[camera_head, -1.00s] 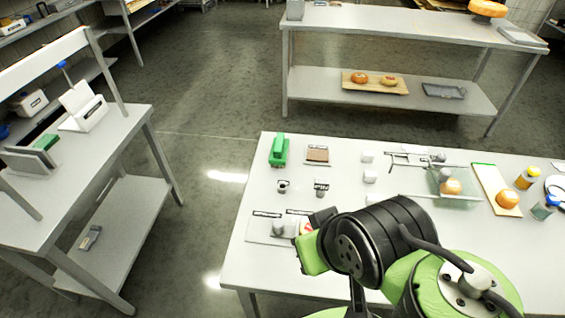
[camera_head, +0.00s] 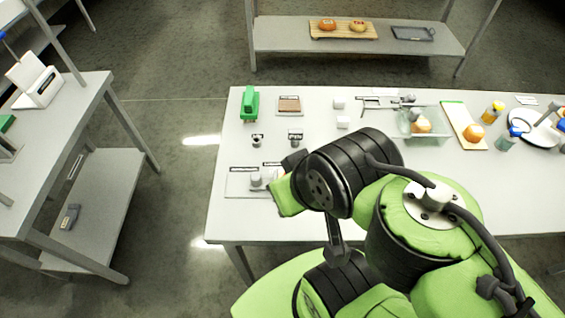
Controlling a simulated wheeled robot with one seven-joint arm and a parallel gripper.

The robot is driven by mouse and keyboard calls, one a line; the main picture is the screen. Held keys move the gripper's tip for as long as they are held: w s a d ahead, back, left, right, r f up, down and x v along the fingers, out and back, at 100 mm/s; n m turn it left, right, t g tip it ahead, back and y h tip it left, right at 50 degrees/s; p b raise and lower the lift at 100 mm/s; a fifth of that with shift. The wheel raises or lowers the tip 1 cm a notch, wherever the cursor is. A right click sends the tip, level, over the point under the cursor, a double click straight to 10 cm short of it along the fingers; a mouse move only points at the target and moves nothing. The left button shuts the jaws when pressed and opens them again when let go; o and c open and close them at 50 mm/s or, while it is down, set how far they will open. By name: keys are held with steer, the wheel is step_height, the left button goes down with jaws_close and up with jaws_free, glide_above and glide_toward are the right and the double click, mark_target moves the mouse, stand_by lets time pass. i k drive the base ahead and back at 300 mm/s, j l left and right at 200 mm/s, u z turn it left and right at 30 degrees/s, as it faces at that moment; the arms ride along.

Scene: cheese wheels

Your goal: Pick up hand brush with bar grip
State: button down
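A green item with a raised bar-like top, which looks like the hand brush (camera_head: 249,103), stands near the far left corner of the white table (camera_head: 225,215). Nothing touches it. My black and green arm reaches in over the table's front from the lower right. The arm's far end is over the front left part of the table, nearer to me than the brush and to its right. My gripper's fingers do not show; the arm links hide that end.
Right of the brush lies a brown-topped pad (camera_head: 289,105). Small dark items (camera_head: 295,136) and white blocks (camera_head: 342,121) stand nearby. A clear tray (camera_head: 437,139) and a cutting board (camera_head: 455,115) are farther right. A side table (camera_head: 95,85) stands left across a floor gap.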

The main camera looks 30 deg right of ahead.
mark_target(250, 105)
steer(key=k+j+u, duration=0.3)
steer(key=j+u, duration=0.9)
steer(key=i+j, duration=0.65)
steer(key=i+l+z, duration=0.3)
steer(key=z, duration=0.15)
steer(key=i+l+z, duration=0.1)
steer(key=i+z, duration=0.85)
steer(key=i+j+z, duration=0.1)
steer(key=i+z, duration=0.15)
steer(key=z, duration=0.25)
steer(key=i+z, duration=0.4)
steer(key=i+j+z, duration=0.2)
steer(key=i+z, duration=0.2)
steer(key=i+j+z, duration=0.3)
steer(key=i+z, duration=0.15)
steer(key=i+j+z, duration=0.4)
steer(key=k, duration=0.05)
